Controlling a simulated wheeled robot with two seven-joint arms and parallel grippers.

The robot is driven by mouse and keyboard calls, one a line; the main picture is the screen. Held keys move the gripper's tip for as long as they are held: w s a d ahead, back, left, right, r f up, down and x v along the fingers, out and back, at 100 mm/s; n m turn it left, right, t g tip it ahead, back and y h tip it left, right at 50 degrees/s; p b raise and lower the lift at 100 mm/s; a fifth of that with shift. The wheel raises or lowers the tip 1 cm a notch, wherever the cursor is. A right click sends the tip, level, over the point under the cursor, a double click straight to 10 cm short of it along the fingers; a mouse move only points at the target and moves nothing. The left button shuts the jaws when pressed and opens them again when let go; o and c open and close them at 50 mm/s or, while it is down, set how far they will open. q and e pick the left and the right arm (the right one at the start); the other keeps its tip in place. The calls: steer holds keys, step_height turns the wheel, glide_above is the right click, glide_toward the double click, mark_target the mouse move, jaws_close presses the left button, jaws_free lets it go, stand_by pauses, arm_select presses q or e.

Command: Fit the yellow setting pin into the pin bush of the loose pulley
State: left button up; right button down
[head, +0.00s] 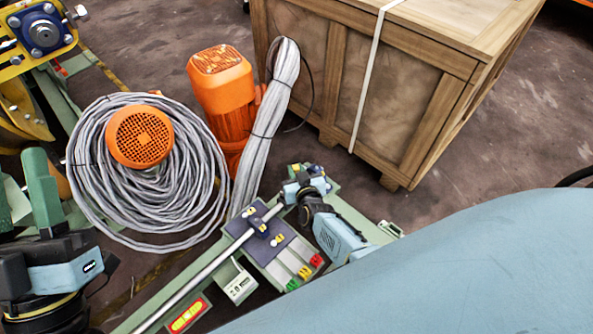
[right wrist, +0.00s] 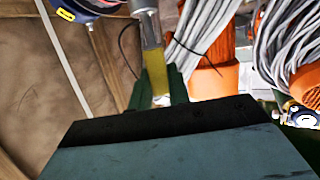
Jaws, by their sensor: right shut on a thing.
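My right gripper (head: 304,188) is beyond the middle of the head view. In the right wrist view its green fingers (right wrist: 160,86) are shut on the yellow setting pin (right wrist: 157,66), whose grey metal shank (right wrist: 150,28) points to the top edge. A blue round part with a yellow label (right wrist: 82,5) is cut off at the top left there, apart from the pin. I cannot tell whether it is the loose pulley, and I cannot make out the pin bush. My left gripper (head: 25,195) is at the left edge, its green fingers apart and empty.
A green bench with a steel rod (head: 205,270) and blue clamp blocks lies below the right gripper. Behind stand an orange motor (head: 222,90), a grey cable coil (head: 90,165) and a wooden crate (head: 395,95). A blue-and-yellow bearing unit (head: 42,34) is at the top left.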

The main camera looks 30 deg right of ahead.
steer(key=shift+f+b, duration=0.3)
steer(key=shift+f, duration=0.1)
steer(key=shift+f, duration=1)
steer(key=c, duration=1.3)
jaws_free()
steer(key=shift+o, duration=0.2)
steer(key=shift+s+a+r+p, duration=0.1)
steer(key=shift+s+r+p, duration=0.1)
steer(key=shift+s+p, duration=0.25)
steer(key=p+v, duration=0.7)
steer(key=v, duration=0.5)
steer(key=shift+s, duration=0.2)
